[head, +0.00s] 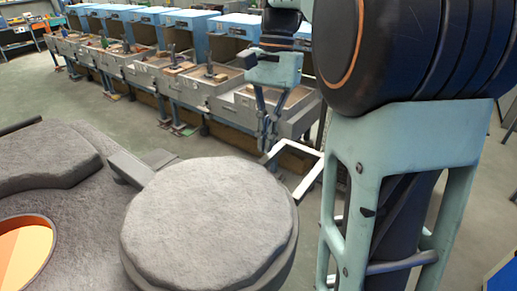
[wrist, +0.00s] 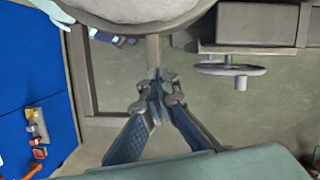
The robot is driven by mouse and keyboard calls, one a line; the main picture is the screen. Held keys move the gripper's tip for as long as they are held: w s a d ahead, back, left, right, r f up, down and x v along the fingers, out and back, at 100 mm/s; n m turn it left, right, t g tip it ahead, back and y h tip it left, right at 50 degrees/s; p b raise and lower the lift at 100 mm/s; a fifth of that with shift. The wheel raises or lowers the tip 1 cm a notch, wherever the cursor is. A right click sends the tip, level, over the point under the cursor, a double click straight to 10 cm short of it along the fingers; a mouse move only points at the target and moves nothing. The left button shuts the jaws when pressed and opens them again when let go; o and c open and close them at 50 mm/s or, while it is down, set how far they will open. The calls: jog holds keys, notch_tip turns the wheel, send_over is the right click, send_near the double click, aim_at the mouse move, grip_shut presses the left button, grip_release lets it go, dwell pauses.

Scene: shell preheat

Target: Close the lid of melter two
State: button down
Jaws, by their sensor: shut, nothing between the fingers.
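A thick round grey lid (head: 205,225) with a rough top fills the front of the head view. A dark bar (head: 130,168) lies against its left side. Left of it, a round opening (head: 22,252) with a glowing orange inside is uncovered. Another grey lid-like slab (head: 45,155) lies behind that opening. I see no label telling which is melter two. My gripper (head: 270,140) is shut and empty, pointing down beyond the round lid's far right edge. In the wrist view its fingertips (wrist: 157,82) meet just below a round grey edge (wrist: 140,12), apparently the lid's.
A pale metal frame (head: 305,172) stands right of the lid. A row of blue-topped workbenches (head: 190,75) runs along the back, with open floor (head: 130,130) before it. The wrist view shows a handwheel (wrist: 230,70) at right and a blue panel (wrist: 35,90) at left.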

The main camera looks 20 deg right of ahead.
jog(key=s+a, duration=0.2)
jog(key=shift+s+a+r, duration=0.1)
jog(key=shift+s, duration=0.2)
jog(key=shift+s+a+p, duration=0.15)
jog(key=shift+s+p, duration=0.05)
jog(key=shift+p, duration=0.1)
